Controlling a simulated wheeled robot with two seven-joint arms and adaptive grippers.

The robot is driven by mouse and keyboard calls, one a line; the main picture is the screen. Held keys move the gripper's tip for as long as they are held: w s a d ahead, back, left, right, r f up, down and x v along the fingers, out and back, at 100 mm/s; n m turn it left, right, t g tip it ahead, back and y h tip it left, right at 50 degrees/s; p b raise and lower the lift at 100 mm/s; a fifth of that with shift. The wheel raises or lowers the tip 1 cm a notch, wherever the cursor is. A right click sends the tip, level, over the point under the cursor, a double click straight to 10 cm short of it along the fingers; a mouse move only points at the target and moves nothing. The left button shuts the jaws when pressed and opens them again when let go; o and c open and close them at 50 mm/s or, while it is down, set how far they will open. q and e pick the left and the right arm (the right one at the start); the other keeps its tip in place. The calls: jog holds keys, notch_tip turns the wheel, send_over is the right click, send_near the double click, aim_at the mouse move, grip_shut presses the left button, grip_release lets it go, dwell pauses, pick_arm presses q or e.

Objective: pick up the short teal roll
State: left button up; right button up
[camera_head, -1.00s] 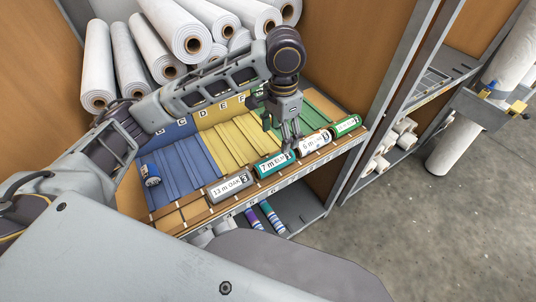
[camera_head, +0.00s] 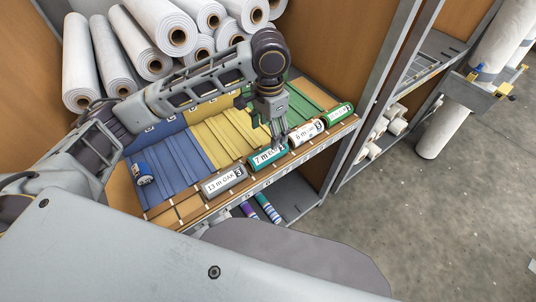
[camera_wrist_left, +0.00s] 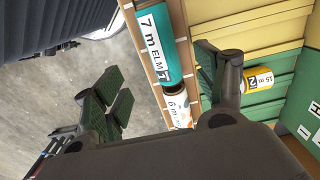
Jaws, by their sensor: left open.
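The short teal roll (camera_head: 268,157), with a white label reading "7 m ELM", lies on the shelf's front ledge between a grey roll and a white roll. It also shows in the wrist view (camera_wrist_left: 180,25) at top centre. My left gripper (camera_head: 280,140) is above the ledge, near the teal roll's right end. Its jaws are open and empty. In the wrist view one finger is on each side of the ledge, and the teal roll and the white roll (camera_wrist_left: 179,106) show between them. Contact with the teal roll is not visible. My right gripper is not in view.
On the ledge are a grey roll (camera_head: 223,181), the white "6 m" roll (camera_head: 306,132) and a green roll (camera_head: 338,113). A blue roll (camera_head: 142,173) lies in the blue section; a yellow-banded roll (camera_wrist_left: 257,80) lies on green. Large white rolls (camera_head: 150,55) are stacked behind.

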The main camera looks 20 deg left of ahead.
aim_at(268, 150)
pick_arm(q)
jog(key=shift+f, duration=2.75)
jog(key=shift+f, duration=0.1)
jog(key=shift+a+f, duration=0.2)
jog(key=shift+f, duration=2.3)
jog(key=shift+c, duration=0.4)
jog(key=c, duration=1)
jog(key=shift+r, duration=0.1)
jog(key=shift+c, duration=0.2)
jog(key=shift+r, duration=4.95)
